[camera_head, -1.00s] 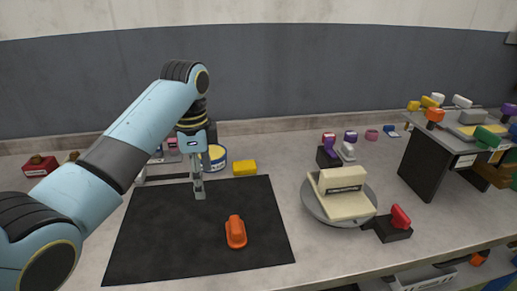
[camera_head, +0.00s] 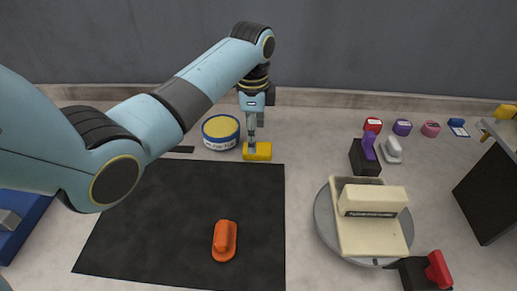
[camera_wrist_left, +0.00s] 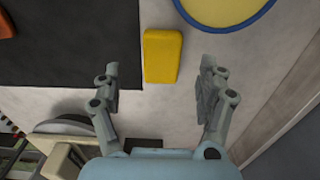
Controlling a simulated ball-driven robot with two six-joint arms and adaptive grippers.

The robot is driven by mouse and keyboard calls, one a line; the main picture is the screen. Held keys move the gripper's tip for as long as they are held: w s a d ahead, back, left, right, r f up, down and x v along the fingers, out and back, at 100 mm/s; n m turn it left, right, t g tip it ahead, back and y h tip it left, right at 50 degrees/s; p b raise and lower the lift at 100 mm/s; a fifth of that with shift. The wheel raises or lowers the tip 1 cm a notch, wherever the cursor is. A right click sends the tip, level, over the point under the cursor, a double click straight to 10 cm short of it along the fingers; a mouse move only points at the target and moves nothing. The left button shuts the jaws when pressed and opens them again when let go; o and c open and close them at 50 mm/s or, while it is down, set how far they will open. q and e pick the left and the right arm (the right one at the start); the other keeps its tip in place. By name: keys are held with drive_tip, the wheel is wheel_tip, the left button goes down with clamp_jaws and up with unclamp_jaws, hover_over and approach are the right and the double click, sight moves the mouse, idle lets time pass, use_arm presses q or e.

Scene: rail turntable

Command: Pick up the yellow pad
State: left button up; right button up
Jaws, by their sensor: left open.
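The yellow pad (camera_head: 262,152) lies on the bench just beyond the back right edge of the black mat (camera_head: 190,215). My left gripper (camera_head: 253,140) is above the pad and hides part of it in the head view. In the left wrist view the yellow pad (camera_wrist_left: 161,56) lies ahead between the lines of the two fingers. My left gripper (camera_wrist_left: 157,85) is open and empty there, with a finger to each side. My right gripper is not in view.
A round tin with a yellow top (camera_head: 221,130) stands close left of the pad. An orange handled piece (camera_head: 225,240) lies on the mat. A cream device on a grey turntable (camera_head: 372,215) stands at right. Small coloured stamps (camera_head: 402,127) sit behind it.

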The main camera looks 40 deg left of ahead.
use_arm(q)
drive_tip(key=f, duration=0.4)
drive_tip(key=shift+a+f, duration=0.25)
drive_tip(key=shift+f, duration=0.3)
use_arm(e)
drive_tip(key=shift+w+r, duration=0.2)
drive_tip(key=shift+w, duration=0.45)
use_arm(q)
drive_tip(key=shift+c, duration=0.7)
drive_tip(key=c, duration=1)
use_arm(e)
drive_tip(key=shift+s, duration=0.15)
use_arm(q)
drive_tip(key=shift+r, duration=0.15)
